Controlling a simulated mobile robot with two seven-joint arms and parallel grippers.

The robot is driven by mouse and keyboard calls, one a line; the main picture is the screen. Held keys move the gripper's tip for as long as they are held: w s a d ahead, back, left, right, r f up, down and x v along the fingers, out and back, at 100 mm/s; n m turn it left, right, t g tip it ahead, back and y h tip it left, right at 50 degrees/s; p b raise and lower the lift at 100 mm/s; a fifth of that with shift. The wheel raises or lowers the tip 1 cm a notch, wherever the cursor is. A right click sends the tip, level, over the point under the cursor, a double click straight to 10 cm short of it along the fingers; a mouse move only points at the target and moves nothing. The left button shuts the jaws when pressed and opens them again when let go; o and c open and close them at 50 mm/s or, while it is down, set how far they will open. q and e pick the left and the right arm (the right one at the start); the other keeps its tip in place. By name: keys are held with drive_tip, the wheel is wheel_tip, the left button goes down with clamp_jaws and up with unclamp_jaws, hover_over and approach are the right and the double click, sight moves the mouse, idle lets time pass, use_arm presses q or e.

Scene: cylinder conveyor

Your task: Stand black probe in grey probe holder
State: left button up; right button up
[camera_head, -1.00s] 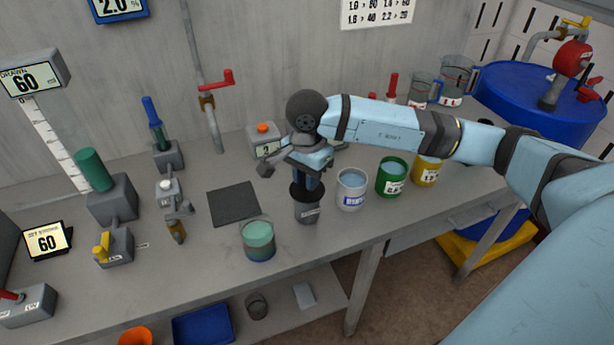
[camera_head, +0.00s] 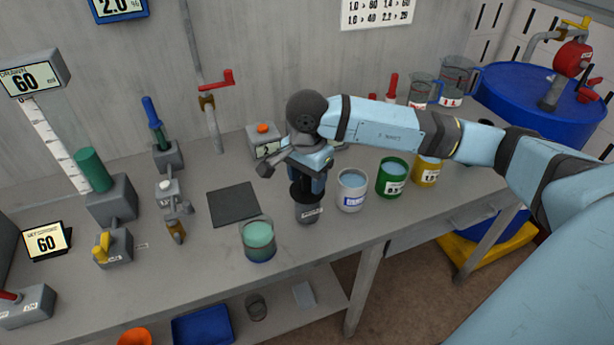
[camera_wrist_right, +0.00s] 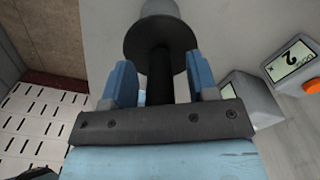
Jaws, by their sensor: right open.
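The black probe (camera_head: 301,190) is upright at the grey probe holder (camera_head: 309,213), its wide dark disc at the holder's mouth. In the right wrist view, the probe's black shaft (camera_wrist_right: 159,80) runs between my fingers, with the disc below them and the grey holder (camera_wrist_right: 158,8) beyond it. How deep the probe sits is hidden. My right gripper (camera_head: 309,182) is open around the shaft, directly above the holder, with a blue finger on either side. Gaps show between the fingers and shaft. My left gripper is not in view.
A white can (camera_head: 351,192), a green can (camera_head: 391,177) and a yellow can (camera_head: 427,170) stand right of the holder. A glass of green liquid (camera_head: 258,240) stands front left. A dark square mat (camera_head: 234,204) lies left. A grey box with a display (camera_head: 264,143) is behind.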

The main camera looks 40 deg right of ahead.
wheel_tip(320, 180, up, 14)
idle(0.3)
drive_tip(key=shift+f, duration=0.15)
idle(0.4)
